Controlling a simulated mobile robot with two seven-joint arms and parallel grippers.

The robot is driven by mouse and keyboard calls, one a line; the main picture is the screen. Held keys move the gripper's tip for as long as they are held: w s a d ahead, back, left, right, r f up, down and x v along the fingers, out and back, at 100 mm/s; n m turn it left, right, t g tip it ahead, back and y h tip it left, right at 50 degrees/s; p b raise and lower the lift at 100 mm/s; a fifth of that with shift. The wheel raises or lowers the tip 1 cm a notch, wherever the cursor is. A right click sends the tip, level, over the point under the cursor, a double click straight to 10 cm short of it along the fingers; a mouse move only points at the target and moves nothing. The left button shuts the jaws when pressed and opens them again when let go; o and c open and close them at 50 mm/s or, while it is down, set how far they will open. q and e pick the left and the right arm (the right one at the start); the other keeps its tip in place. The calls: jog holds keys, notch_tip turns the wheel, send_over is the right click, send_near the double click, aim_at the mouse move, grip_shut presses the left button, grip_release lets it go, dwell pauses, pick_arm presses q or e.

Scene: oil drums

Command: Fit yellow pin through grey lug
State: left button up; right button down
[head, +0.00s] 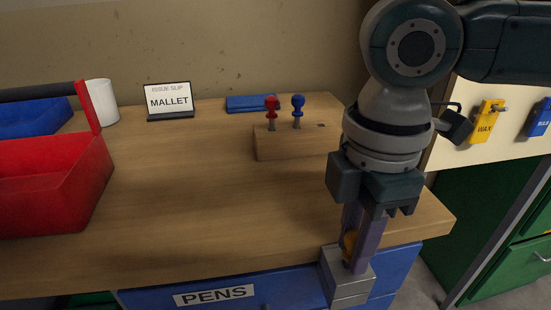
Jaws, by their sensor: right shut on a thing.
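The yellow pin (349,243) shows only as a small rounded yellow head between the fingers of my right gripper (358,247). The right gripper points down and is shut on it. The pin's shaft is hidden. A grey stepped block, which looks like the grey lug (346,287), is directly below the fingertips at the table's front edge. The fingertips overlap its top in the picture, and I cannot tell whether the pin is in it or above it. My left gripper is out of view.
A wooden block (287,146) at the table's back holds a red pin (272,106) and a blue pin (298,105), with a dark hole at its right. A red tote (45,190) stands left, near a MALLET sign (169,101). The middle tabletop is clear.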

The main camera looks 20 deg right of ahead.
jog(key=c, duration=0.6)
grip_release()
notch_tip(320, 180, up, 10)
jog(key=shift+f+p, duration=0.1)
jog(key=shift+p, duration=0.9)
jog(key=shift+a, duration=0.1)
